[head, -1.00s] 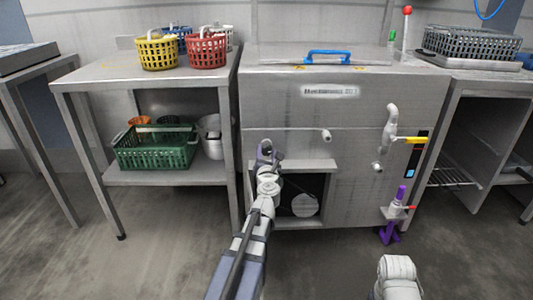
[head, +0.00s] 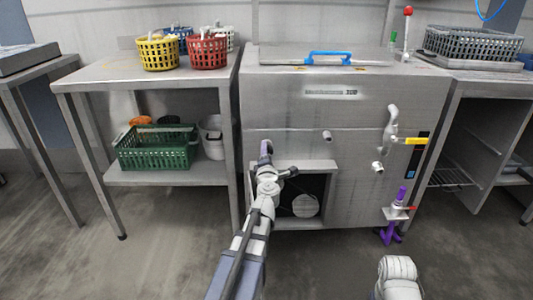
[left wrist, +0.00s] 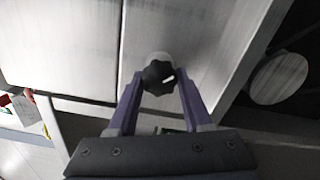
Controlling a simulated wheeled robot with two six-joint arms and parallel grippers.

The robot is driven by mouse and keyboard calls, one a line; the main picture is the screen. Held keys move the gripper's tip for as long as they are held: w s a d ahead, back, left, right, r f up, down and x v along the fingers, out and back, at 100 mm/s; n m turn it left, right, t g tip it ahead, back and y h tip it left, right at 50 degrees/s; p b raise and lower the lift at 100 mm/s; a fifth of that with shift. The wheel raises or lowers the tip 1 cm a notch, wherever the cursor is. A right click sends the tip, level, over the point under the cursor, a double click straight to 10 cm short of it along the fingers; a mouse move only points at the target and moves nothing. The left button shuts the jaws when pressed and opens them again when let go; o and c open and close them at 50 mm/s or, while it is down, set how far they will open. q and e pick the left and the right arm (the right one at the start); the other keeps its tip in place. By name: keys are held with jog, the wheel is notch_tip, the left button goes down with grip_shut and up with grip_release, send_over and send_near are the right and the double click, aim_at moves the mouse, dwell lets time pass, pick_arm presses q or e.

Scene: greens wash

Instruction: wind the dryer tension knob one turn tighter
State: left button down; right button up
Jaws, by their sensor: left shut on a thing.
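The tension knob (left wrist: 158,76) is a black lobed knob with a white mark on its face. In the left wrist view it sits between the purple fingers of my left gripper (left wrist: 160,86), which are shut on its sides. The white mark points right and slightly up in that view. In the head view my left gripper (head: 266,150) is at the lower left front of the steel machine (head: 345,115), left of its open compartment, and hides the knob.
An open compartment with a round pale part (head: 305,205) lies just right of my left wrist. A shelf table with a green crate (head: 155,150) stands left.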

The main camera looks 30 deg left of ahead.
pick_arm(q)
jog(key=shift+m, duration=1.1)
jog(key=shift+c, duration=1.6)
grip_release()
